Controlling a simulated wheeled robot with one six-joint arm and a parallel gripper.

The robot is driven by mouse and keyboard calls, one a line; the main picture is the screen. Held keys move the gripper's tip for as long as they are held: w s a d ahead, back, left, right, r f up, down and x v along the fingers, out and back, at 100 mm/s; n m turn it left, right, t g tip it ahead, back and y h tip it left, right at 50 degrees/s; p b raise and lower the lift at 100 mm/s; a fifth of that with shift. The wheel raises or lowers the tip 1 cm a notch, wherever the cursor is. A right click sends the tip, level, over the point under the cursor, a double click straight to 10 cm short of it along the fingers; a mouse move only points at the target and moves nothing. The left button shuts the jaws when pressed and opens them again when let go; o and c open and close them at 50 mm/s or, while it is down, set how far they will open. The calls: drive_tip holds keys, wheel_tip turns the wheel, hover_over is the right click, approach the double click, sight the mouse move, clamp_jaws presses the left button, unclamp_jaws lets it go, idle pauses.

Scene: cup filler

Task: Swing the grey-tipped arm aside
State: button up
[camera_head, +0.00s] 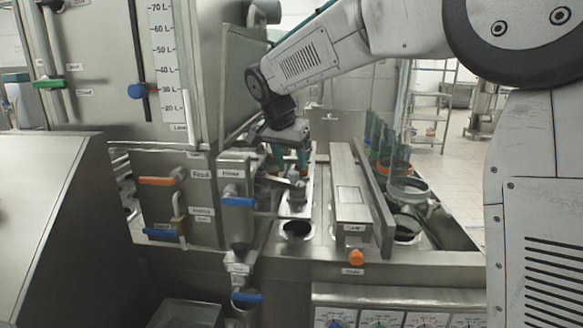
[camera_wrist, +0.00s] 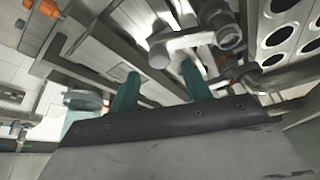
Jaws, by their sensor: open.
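In the wrist view the grey-tipped arm (camera_wrist: 185,43) is a light grey bar with a rounded grey tip at its left end. The tip lies between and just beyond the two teal fingers of my gripper (camera_wrist: 160,82). The fingers are apart, with a gap between them. In the head view my gripper (camera_head: 289,164) points down over the filler's metal deck. A small grey fitting (camera_head: 297,190) stands just under it, probably part of the same arm. I cannot tell whether the fingers touch the arm.
A steel tank with a litre scale (camera_head: 164,65) stands at left. Valves with orange (camera_head: 157,181) and blue (camera_head: 238,201) handles sit beside the deck. A raised metal cover (camera_head: 352,195) and clear green-tinted tubes (camera_head: 376,135) stand to the right. A round opening (camera_head: 298,229) lies in front.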

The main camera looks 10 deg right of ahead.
drive_tip(key=v, duration=0.4)
drive_tip(key=shift+a+r, duration=0.1)
drive_tip(key=shift+r, duration=0.1)
